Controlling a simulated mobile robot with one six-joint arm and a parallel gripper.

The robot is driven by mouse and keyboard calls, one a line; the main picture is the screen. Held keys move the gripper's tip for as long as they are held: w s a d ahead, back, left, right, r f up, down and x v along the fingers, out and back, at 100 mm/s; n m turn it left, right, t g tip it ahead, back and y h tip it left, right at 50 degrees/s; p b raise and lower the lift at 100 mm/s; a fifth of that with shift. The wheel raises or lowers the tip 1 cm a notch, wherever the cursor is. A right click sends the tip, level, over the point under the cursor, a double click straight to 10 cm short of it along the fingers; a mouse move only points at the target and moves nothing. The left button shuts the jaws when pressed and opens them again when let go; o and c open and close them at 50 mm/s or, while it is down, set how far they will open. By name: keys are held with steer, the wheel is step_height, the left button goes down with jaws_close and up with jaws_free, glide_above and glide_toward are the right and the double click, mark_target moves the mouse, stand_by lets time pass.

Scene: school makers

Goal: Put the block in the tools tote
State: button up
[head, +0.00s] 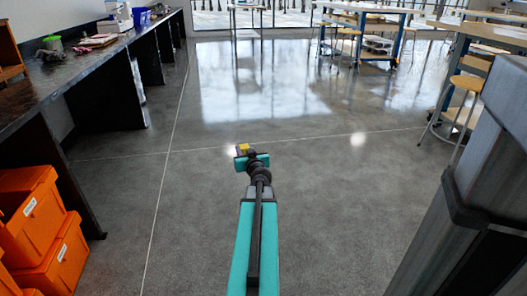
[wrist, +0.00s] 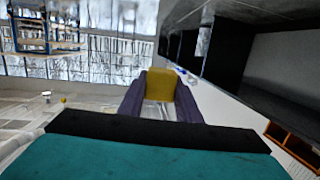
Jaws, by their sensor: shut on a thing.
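My gripper (head: 243,150) is out ahead over the open floor and shut on a yellow block (wrist: 160,86). In the wrist view the block sits between the two dark purple fingers (wrist: 160,104). In the head view only a small yellow patch of the block (head: 243,147) shows at the gripper's tip. Orange totes are stacked at the lower left, an upper one (head: 28,210) and a lower one (head: 62,258). Their white labels are too small to read, so I cannot tell which is the tools tote. My gripper is well away from them.
A long dark counter (head: 60,80) runs along the left wall, with a green cup (head: 53,43) and a blue bin (head: 141,16) on it. Work tables (head: 375,10) and stools (head: 465,85) stand at the right and back. The middle floor (head: 270,120) is clear.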

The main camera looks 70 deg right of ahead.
steer(key=w+a+r+n+t+y, duration=0.25)
steer(key=w+a+n+y, duration=0.3)
steer(key=w+a, duration=0.9)
steer(key=w+a+r+n+t+y, duration=0.1)
steer(key=w+a+n+t+y, duration=0.35)
steer(key=w+a, duration=1.05)
steer(key=s+a+r+n+g+y, duration=0.1)
steer(key=a+n+g+y, duration=0.3)
steer(key=a, duration=1.7)
steer(key=s+a+r+n+g+y, duration=0.1)
steer(key=a+n+g+y, duration=0.3)
steer(key=a, duration=1.7)
steer(key=n+y, duration=0.3)
steer(key=y, duration=0.4)
steer(key=shift+s+a+r+y, duration=0.2)
steer(key=shift+s+a+y, duration=0.1)
